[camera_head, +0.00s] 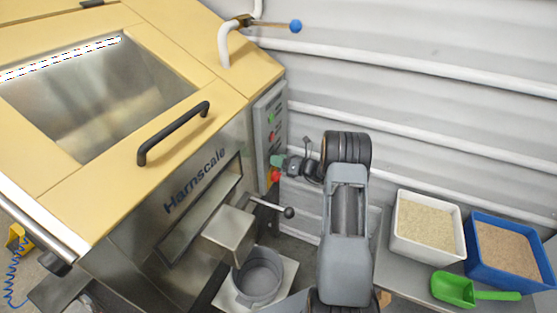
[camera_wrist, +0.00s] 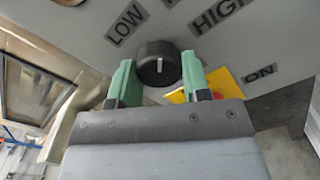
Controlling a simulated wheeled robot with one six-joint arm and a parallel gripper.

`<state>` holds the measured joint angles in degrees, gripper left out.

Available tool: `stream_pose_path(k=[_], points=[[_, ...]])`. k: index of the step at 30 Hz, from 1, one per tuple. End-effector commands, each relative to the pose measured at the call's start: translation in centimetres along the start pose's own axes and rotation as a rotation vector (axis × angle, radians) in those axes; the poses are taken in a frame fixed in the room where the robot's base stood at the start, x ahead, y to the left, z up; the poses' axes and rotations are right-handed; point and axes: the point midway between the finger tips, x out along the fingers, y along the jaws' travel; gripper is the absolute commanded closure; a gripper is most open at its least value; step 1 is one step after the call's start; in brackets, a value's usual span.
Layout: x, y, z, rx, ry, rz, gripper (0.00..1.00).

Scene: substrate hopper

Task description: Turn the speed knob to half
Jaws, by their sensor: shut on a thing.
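The speed knob (camera_wrist: 158,70) is a round black knob with a small white mark, on a grey panel (camera_wrist: 270,35) in the wrist view. The labels LOW (camera_wrist: 125,22) and HIGH (camera_wrist: 215,14) stand beside it. My gripper (camera_wrist: 157,62) has its two green fingers on either side of the knob, shut on it. In the head view my gripper (camera_head: 279,161) is at the control panel (camera_head: 269,115) on the hopper's right side, and the knob is hidden there.
A red button (camera_head: 275,175) sits just below my gripper; its yellow plate (camera_wrist: 178,96) is partly covered by a finger. A ball-ended lever (camera_head: 289,212) sticks out below. A white bin (camera_head: 399,240), a blue bin (camera_head: 472,262) and a green scoop (camera_head: 453,289) are at the right.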

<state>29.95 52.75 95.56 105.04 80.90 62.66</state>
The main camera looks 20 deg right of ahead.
Motion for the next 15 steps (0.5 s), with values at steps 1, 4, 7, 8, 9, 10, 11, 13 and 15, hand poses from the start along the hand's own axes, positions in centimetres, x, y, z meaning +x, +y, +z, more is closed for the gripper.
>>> stream_pose_path(k=[1,4,7,8,9,10,11,13,15], points=[[-0.01,0.0,-0.08,0.001,0.001,0.001,0.8],[-0.01,0.0,-0.08,0.001,0.001,0.001,0.8],[-0.01,0.0,-0.09,0.001,0.001,0.001,0.8],[-0.01,0.0,-0.09,0.001,0.001,0.001,0.55],[-0.01,0.0,-0.08,0.001,0.001,0.001,0.51],[-0.01,0.0,-0.08,0.001,0.001,0.001,0.48],[-0.01,0.0,-0.07,0.0,0.001,0.001,0.45],[-0.01,0.0,-0.06,0.0,0.001,0.0,0.38],[-0.01,0.0,-0.05,0.0,0.0,0.0,0.32]])
